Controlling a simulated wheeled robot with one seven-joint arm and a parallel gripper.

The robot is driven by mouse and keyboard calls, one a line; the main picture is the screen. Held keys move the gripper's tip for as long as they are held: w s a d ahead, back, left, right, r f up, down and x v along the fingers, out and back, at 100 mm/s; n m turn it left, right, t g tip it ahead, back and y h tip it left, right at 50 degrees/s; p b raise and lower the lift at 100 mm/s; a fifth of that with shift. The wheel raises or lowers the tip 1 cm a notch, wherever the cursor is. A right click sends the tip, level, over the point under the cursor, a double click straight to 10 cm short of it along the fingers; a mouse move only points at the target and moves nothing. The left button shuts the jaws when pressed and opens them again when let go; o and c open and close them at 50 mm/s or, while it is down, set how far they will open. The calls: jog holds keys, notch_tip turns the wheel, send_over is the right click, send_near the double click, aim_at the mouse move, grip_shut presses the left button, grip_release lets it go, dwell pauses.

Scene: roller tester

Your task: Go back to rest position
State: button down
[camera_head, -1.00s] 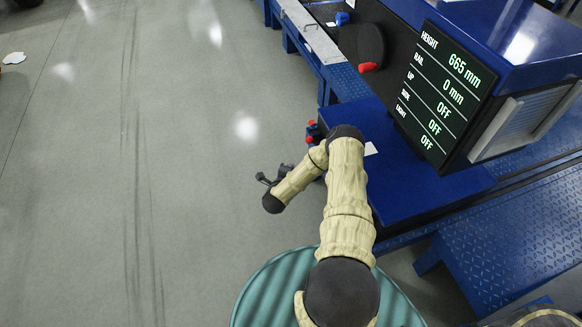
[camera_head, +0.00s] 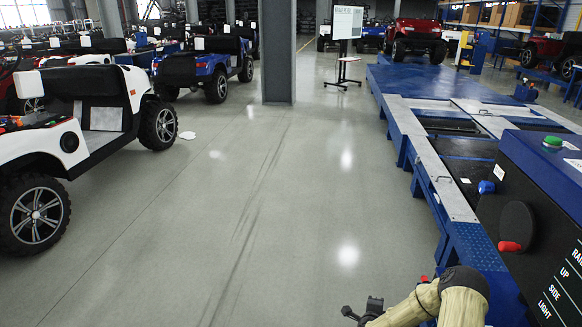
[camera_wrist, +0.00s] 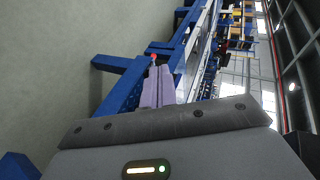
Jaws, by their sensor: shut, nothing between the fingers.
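My gripper (camera_head: 362,309) is at the bottom of the head view, small and dark, on my tan-sleeved arm. It is out over the grey floor, left of the blue roller tester (camera_head: 468,236). In the wrist view my gripper's two pale fingers (camera_wrist: 158,87) lie side by side, shut and empty. The tester's blue frame shows behind them. Most of my arm is below the picture's edge in the head view.
The tester's control cabinet (camera_head: 545,215), with a green button and red knob, is close on the right. White (camera_head: 95,100) and blue (camera_head: 205,72) vehicles stand at left. A pillar (camera_head: 278,50) stands ahead.

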jog(key=s+a+r+n+g+y, duration=0.1)
jog(key=a+r+n+y, duration=0.2)
jog(key=a+r+n, duration=0.4)
jog(key=s+a+r+n+g+y, duration=0.25)
jog(key=a+r+n, duration=0.2)
jog(key=r, duration=0.35)
jog(key=s+a+r+n+g, duration=0.1)
jog(key=s+r+n+g, duration=0.2)
jog(key=s+r+n, duration=0.55)
jog(key=s+a+r+n+g, duration=0.15)
jog(key=s+r, duration=0.45)
jog(key=s, duration=0.8)
notch_tip(320, 180, up, 17)
jog(key=p, duration=1.6)
jog(key=shift+s+a+g, duration=0.15)
jog(key=shift+s+g, duration=0.2)
jog(key=shift+g, duration=0.05)
jog(key=shift+f, duration=0.15)
jog(key=w+p+v, duration=0.2)
jog(key=p+v, duration=0.6)
jog(key=w+r+p+v, duration=0.1)
jog(key=p+v, duration=0.7)
jog(key=p, duration=0.1)
jog(key=shift+w+d+r, duration=0.2)
jog(key=shift+w+r, duration=0.05)
jog(key=shift+w, duration=0.05)
